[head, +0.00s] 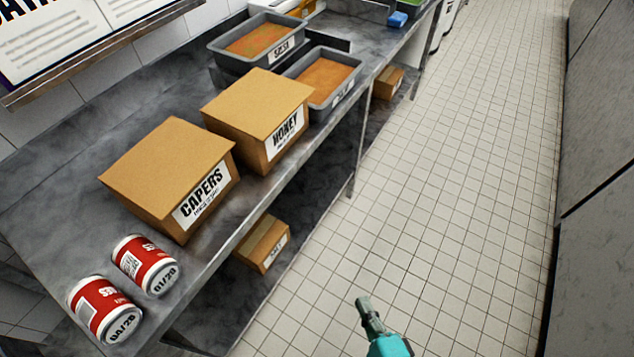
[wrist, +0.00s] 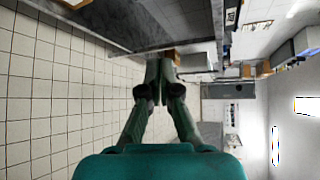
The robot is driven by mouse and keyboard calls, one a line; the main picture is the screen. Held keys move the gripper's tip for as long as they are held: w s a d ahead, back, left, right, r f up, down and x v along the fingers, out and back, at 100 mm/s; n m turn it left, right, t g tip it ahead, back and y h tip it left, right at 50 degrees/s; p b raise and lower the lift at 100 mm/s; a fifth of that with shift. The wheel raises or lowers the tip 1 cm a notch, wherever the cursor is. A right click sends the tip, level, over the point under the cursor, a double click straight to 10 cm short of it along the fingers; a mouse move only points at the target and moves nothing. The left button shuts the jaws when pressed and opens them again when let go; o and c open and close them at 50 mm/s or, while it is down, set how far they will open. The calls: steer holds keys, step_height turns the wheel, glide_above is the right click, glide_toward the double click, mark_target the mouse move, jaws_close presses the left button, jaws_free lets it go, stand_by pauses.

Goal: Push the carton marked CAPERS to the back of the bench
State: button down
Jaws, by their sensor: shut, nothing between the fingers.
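The carton marked CAPERS (head: 165,165) is a brown box with a white label on its front. It stands upright on the grey bench (head: 75,215), near the front edge, with bare bench behind it. My gripper (head: 364,302) is low in the head view, over the tiled floor, to the right of the bench and well apart from the carton. In the wrist view my gripper (wrist: 158,70) is shut with its fingertips together and nothing between them. I cannot pick out the CAPERS carton in the wrist view.
The carton marked HONEY (head: 255,105) stands just right of and beyond CAPERS. Grey trays (head: 325,80) sit further along. A small carton (head: 262,243) is on the lower shelf. The tiled aisle (head: 460,170) is clear.

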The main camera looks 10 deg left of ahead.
steer(key=w+a+r+m+g+y, duration=0.2)
steer(key=w+a+r+m+y, duration=0.3)
steer(key=a, duration=0.5)
steer(key=m+g+y, duration=0.1)
steer(key=g+y, duration=0.3)
steer(key=y, duration=0.1)
glide_toward(205, 200)
steer(key=shift+m, duration=0.3)
steer(key=x, duration=0.7)
steer(key=shift+w+a, duration=0.1)
steer(key=shift+w, duration=0.05)
steer(key=x, duration=1.6)
steer(key=shift+a+f, duration=0.2)
steer(key=shift+a, duration=0.1)
